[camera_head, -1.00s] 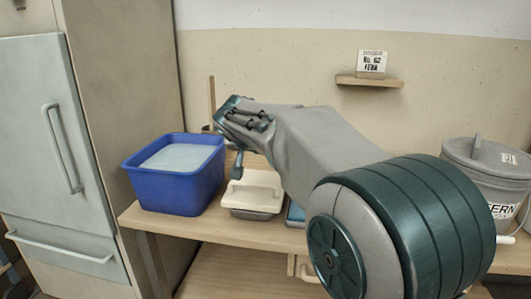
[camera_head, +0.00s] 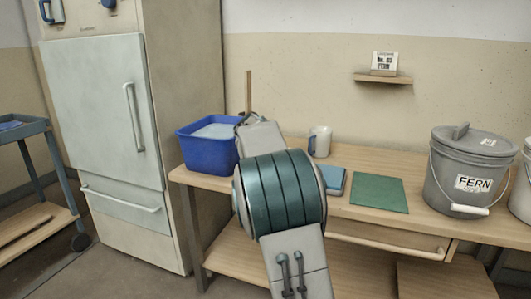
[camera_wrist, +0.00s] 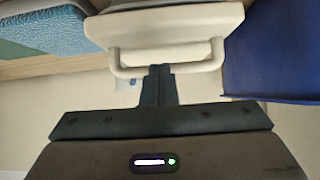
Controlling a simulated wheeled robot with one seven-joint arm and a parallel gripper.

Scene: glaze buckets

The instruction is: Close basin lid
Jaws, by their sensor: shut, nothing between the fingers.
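A cream lid (camera_wrist: 180,25) with a bar handle (camera_wrist: 165,60) fills the upper middle of the wrist view. Its basin is not clearly seen there, and my arm hides both in the head view. My gripper (camera_wrist: 158,72) is shut and empty, with its tips at the handle's bar. I cannot tell whether they touch it. A blue tub (camera_head: 208,155) with pale contents stands at the left end of the bench, and its wall shows at the right of the wrist view (camera_wrist: 275,50).
The wooden bench (camera_head: 290,163) also holds a blue-grey pad (camera_head: 333,180), a green mat (camera_head: 379,193), a white mug (camera_head: 320,141) and a grey lidded FERN bucket (camera_head: 468,170). A pale cabinet (camera_head: 105,110) stands left of the bench. A blue cart (camera_head: 25,130) is at far left.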

